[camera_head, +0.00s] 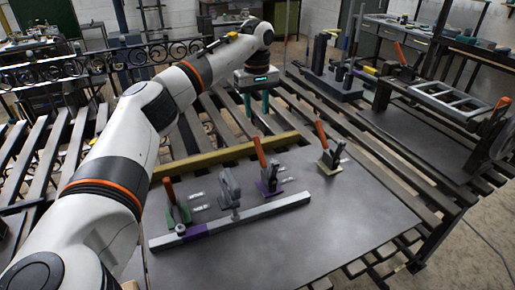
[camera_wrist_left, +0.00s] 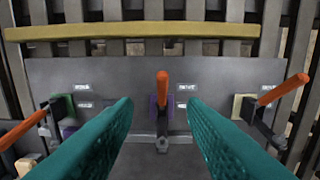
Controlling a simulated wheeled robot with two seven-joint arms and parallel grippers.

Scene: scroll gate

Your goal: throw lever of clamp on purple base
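The clamp on the purple base (camera_head: 269,189) stands on the dark plate, its orange lever (camera_head: 260,151) pointing up and leaning slightly left. In the left wrist view its orange lever (camera_wrist_left: 162,88) shows at the centre, with part of the purple base (camera_wrist_left: 153,108) behind it. My left gripper (camera_head: 257,103) hangs beyond and above the clamp in the head view, teal fingers pointing down. Its fingers (camera_wrist_left: 160,103) are apart with nothing between them; the lever appears in the gap, not visibly touched. My right gripper is not in view.
A green-base clamp (camera_head: 179,214) stands left and a yellow-base clamp (camera_head: 331,157) right, both with orange levers. A light bar (camera_head: 263,210) lies in front; a yellow beam (camera_head: 220,155) runs behind. The plate's front is clear.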

